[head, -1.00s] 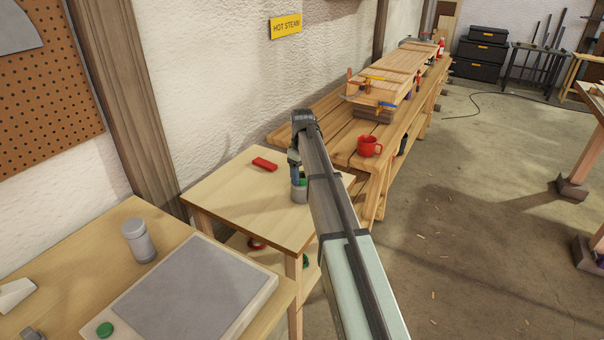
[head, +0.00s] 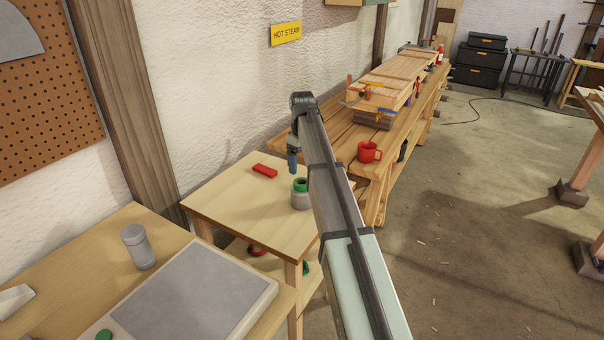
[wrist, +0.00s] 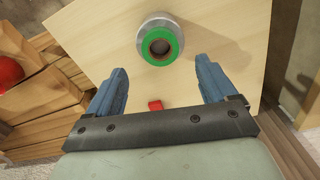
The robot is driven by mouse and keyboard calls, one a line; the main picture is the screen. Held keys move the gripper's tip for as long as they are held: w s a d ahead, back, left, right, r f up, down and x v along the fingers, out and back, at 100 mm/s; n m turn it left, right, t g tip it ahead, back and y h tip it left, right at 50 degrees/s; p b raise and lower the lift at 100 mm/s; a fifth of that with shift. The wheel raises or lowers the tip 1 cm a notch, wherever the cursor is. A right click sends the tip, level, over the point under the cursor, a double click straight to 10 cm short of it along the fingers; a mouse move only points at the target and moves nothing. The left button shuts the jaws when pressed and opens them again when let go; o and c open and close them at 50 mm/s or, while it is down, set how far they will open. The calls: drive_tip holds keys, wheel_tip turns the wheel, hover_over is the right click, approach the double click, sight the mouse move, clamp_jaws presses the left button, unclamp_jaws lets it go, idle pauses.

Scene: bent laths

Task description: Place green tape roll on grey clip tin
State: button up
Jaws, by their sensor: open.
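The green tape roll (head: 300,184) lies flat on top of the grey clip tin (head: 300,200), which stands on the small wooden table near its right edge. In the wrist view the green ring (wrist: 160,45) sits on the tin's rim (wrist: 143,24), with its hole over the tin. My gripper (head: 292,162) is above the table, behind and above the roll, apart from it. In the wrist view its two blue fingers (wrist: 160,85) are spread wide with nothing between them.
A red object (head: 265,170) lies on the same table (head: 235,205), which is otherwise mostly clear. A red mug (head: 369,152) stands on the long workbench to the right. A grey cylinder (head: 137,246) and a grey-topped board (head: 195,300) are on the front-left table.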

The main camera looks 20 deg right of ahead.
drive_tip(key=shift+r, duration=2.4)
